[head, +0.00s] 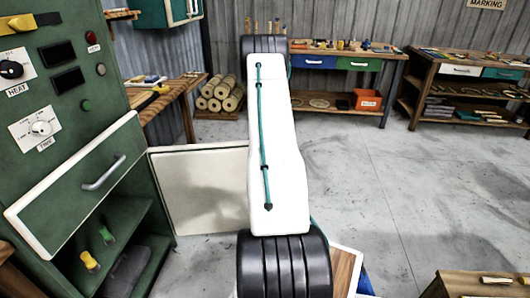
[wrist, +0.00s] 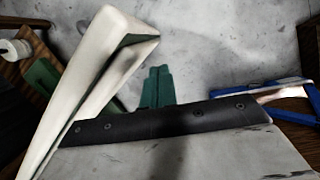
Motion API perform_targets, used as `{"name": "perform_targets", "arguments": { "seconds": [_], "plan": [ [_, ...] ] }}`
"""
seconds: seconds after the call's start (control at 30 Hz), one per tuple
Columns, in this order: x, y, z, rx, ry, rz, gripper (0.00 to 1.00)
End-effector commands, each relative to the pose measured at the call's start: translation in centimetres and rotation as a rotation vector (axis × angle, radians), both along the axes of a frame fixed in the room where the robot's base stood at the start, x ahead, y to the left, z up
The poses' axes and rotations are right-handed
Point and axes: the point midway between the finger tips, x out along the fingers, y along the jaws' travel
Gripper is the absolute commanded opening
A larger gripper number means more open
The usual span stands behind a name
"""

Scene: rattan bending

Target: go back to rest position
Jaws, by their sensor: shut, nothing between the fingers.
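My gripper (wrist: 158,87) shows in the wrist view as two green fingers side by side beyond a dark bolted bar. The fingers are together with nothing between them, above the grey floor. In the head view my white arm stands in the middle of the picture, and the gripper cannot be seen there.
A green cabinet (head: 75,125) with knobs, a handled drawer front and a lower shelf stands at left. A cream panel (head: 205,190) stands beside it. Benches (head: 345,75) line the back wall. A wooden top (head: 345,268) lies low at front.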

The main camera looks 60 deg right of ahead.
Motion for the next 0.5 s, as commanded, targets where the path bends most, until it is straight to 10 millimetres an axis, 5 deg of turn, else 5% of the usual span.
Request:
{"name": "perform_targets", "arguments": {
  "seconds": [0.3, 0.5],
  "plan": [
    [0.5, 2.1, 6.1, -0.003, -0.002, 0.016, 0.0],
    [0.5, 2.7, 7.9, -0.001, 0.0, 0.02, 0.0]
  ]
}}
